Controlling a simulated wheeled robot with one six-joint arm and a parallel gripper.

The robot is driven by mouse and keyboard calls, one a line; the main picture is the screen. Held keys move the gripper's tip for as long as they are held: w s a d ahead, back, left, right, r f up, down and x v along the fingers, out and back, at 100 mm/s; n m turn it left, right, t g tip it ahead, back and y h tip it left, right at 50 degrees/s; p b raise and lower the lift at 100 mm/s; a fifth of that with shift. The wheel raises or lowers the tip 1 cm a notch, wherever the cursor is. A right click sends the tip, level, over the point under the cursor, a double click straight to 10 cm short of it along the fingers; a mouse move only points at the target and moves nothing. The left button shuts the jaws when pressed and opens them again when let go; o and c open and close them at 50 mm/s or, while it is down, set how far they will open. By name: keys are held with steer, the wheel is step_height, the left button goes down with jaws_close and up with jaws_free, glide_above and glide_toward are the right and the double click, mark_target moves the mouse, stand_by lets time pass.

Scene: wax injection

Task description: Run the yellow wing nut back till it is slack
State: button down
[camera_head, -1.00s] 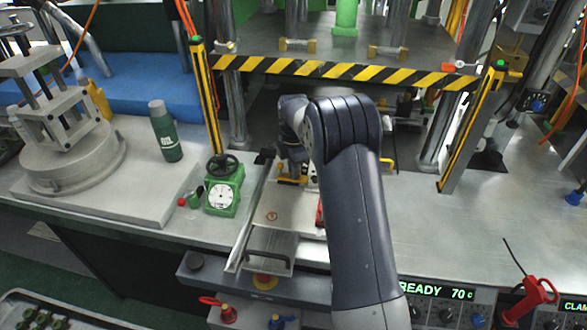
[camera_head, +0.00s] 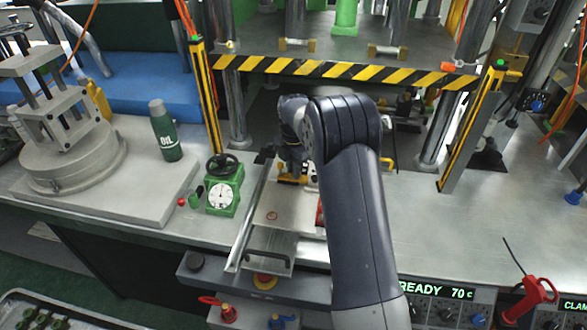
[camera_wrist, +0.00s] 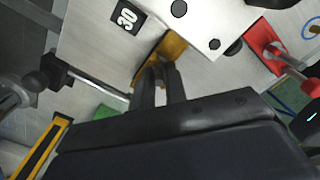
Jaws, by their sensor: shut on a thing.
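The yellow wing nut (camera_wrist: 168,48) shows in the wrist view at the tips of my gripper (camera_wrist: 160,72), beside a white plate. My gripper's two dark fingers are close together and shut on it; they hide part of it. How tight or slack it sits on its thread cannot be seen. In the head view my gripper (camera_head: 291,168) points down beneath the press, and yellow parts (camera_head: 290,181) show at its tips. My arm hides much of the area to the right.
A black-and-yellow striped bar (camera_head: 340,73) crosses above my arm. In the wrist view a red part (camera_wrist: 264,45) sits right and a black "30" tag (camera_wrist: 125,17) left.

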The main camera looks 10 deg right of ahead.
steer(key=c, duration=1.5)
jaws_free()
steer(key=shift+f, duration=0.1)
step_height(320, 180, up, 11)
steer(key=shift+f+b, duration=0.1)
steer(key=shift+b, duration=0.4)
step_height(320, 180, down, 11)
steer(key=shift+r+p, duration=0.1)
steer(key=shift+p, duration=0.45)
steer(key=shift+r, duration=0.1)
